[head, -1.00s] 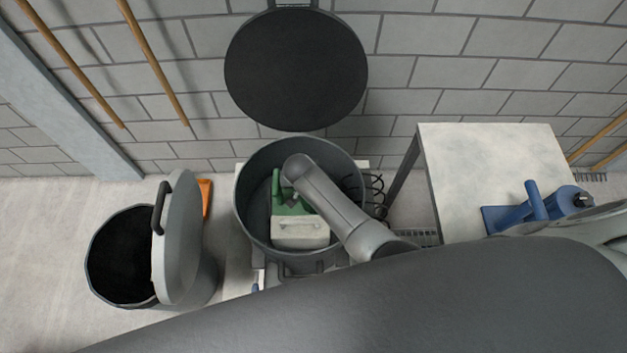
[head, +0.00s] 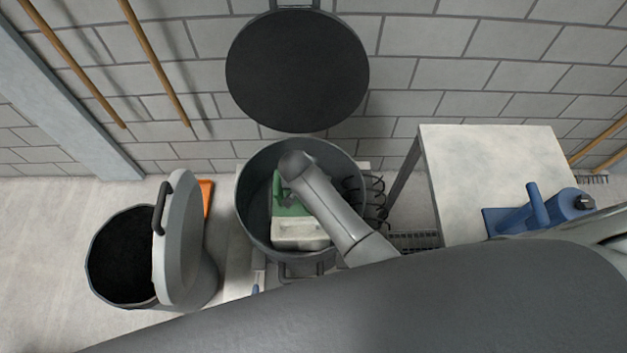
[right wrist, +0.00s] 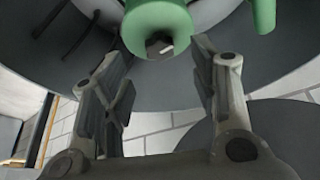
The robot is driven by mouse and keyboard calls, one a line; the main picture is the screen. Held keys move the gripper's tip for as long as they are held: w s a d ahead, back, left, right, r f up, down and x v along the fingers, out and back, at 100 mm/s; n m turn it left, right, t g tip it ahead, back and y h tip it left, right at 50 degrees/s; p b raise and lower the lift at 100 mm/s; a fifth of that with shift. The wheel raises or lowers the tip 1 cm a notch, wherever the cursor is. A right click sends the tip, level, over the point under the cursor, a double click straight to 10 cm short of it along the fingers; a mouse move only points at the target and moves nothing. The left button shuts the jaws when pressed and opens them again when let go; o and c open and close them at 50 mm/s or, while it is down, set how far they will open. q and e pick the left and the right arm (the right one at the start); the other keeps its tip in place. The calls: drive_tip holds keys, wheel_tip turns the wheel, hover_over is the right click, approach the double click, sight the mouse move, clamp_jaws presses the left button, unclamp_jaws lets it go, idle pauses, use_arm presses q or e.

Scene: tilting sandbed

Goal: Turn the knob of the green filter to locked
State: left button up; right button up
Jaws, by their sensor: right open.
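The green filter (head: 287,208) sits with its pale box-shaped part inside the round grey tub (head: 240,215), partly covered by my right arm. In the right wrist view its green body (right wrist: 155,18) hangs at the top, with a dark knob (right wrist: 159,46) at its end. My right gripper (right wrist: 158,65) is open, with a finger on either side below the knob. The knob lies between the fingers in the picture; I see no contact. The knob's lock marking cannot be read. My left gripper is not in view.
A round black lid (head: 297,70) stands raised behind the tub. A grey bin (head: 205,280) with a tilted lid stands at left. A table (head: 490,165) at right holds a blue device (head: 535,212). Black coiled cable (head: 375,200) lies beside the tub.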

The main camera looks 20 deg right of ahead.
drive_tip(key=shift+v, duration=1.35)
drive_tip(key=shift+s+f, duration=0.1)
